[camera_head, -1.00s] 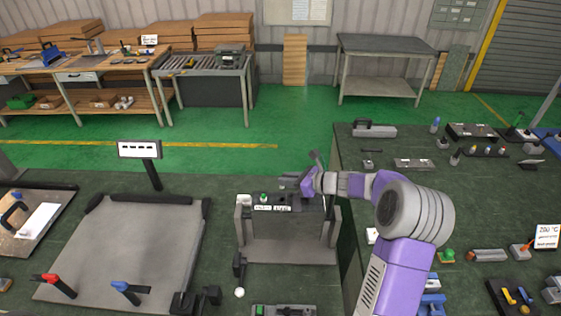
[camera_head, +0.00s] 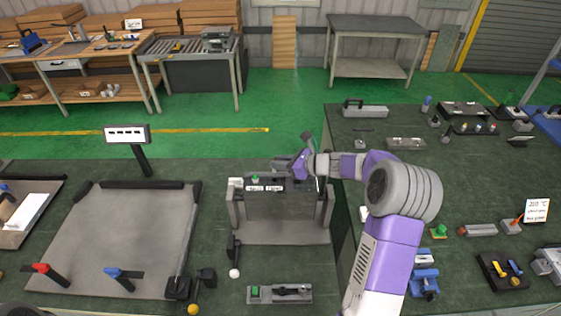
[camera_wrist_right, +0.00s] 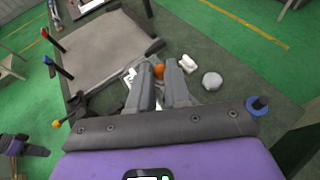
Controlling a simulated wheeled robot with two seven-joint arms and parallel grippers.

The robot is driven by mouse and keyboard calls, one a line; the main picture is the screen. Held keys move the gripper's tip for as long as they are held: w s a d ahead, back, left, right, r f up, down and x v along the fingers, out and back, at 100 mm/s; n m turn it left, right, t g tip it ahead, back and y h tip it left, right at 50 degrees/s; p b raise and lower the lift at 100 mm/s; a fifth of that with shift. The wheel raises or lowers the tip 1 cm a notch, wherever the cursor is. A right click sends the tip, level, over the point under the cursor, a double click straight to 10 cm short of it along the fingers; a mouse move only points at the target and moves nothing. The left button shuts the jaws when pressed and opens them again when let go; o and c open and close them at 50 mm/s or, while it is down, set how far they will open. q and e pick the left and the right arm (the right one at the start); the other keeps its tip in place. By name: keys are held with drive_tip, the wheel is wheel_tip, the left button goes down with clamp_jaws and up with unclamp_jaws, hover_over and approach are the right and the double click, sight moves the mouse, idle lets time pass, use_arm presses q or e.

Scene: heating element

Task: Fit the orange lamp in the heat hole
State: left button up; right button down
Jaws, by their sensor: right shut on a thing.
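My right gripper (camera_head: 300,165) is above the back right part of a grey box-like stand (camera_head: 281,207) in the head view. In the right wrist view its two grey fingers (camera_wrist_right: 164,80) are close together. An orange piece (camera_wrist_right: 158,71), which looks like the lamp, shows between their tips, and the fingers are shut on it. Most of the lamp is hidden by the fingers, and it does not show clearly in the head view. I cannot make out the heat hole in either view.
A large grey plate (camera_head: 115,240) with red and blue handles lies to the left. A small unit with a green button (camera_head: 279,293) is in front of the stand. The right bench (camera_head: 400,170) holds several tools and a 200 °C sign (camera_head: 536,210).

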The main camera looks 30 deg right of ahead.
sight(280, 182)
drive_tip(key=shift+f+b, duration=0.95)
drive_tip(key=shift+f, duration=0.55)
idle(0.7)
drive_tip(key=shift+f+b, duration=1.75)
drive_tip(key=shift+b, duration=0.05)
drive_tip(key=c, duration=1.5)
unclamp_jaws()
drive_tip(key=shift+c, duration=0.2)
drive_tip(key=o, duration=0.5)
drive_tip(key=shift+o, duration=0.2)
drive_tip(key=shift+s, duration=0.1)
drive_tip(key=v, duration=0.7)
drive_tip(key=shift+s, duration=0.2)
